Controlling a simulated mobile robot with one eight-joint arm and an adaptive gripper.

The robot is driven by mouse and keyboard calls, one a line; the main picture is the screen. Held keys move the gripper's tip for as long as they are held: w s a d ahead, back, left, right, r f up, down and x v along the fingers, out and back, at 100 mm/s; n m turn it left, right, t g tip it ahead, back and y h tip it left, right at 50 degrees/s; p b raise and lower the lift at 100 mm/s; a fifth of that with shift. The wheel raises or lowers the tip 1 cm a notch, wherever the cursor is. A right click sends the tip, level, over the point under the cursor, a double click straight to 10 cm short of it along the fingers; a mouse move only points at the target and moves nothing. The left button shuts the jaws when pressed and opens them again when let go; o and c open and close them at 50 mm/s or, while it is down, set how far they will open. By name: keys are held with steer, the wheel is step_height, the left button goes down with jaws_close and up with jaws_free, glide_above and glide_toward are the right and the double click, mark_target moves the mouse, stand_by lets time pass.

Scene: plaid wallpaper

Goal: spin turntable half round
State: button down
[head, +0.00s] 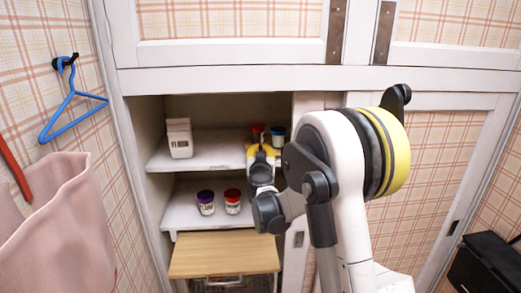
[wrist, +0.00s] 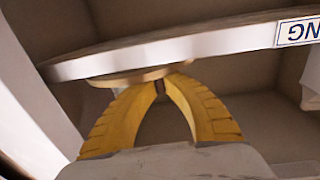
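The turntable shows in the wrist view as a thin wooden disc (wrist: 130,77) against the white shelf edge; most of it is hidden. In the head view my gripper covers most of it on the upper shelf (head: 215,157). A red jar (head: 257,132) and a teal-labelled jar (head: 278,135) stand there behind my gripper. My gripper (wrist: 160,84) has yellow fingers whose tips come together at the disc's rim, with nothing visible held between them. Whether the tips touch the rim is unclear. The gripper also shows in the head view (head: 260,148).
A white labelled box (head: 180,138) stands left on the upper shelf. A purple-lidded jar (head: 205,202) and red-lidded jar (head: 232,201) stand on the lower shelf. A wooden board (head: 225,254) juts out below. A sliding door (head: 425,185) closes the right side.

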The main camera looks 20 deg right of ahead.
steer(key=shift+s+d, duration=0.3)
stand_by(0.5)
steer(key=shift+s+d, duration=0.3)
steer(key=shift+d, duration=0.05)
steer(key=shift+s+d+b, duration=0.15)
steer(key=shift+s+d, duration=0.15)
steer(key=shift+d, duration=0.3)
steer(key=shift+s+d+b, duration=0.15)
steer(key=shift+s+d, duration=0.15)
steer(key=shift+d, duration=0.3)
steer(key=shift+s+d, duration=0.15)
steer(key=shift+d, duration=0.1)
steer(key=c, duration=1.5)
jaws_free()
steer(key=shift+f, duration=0.1)
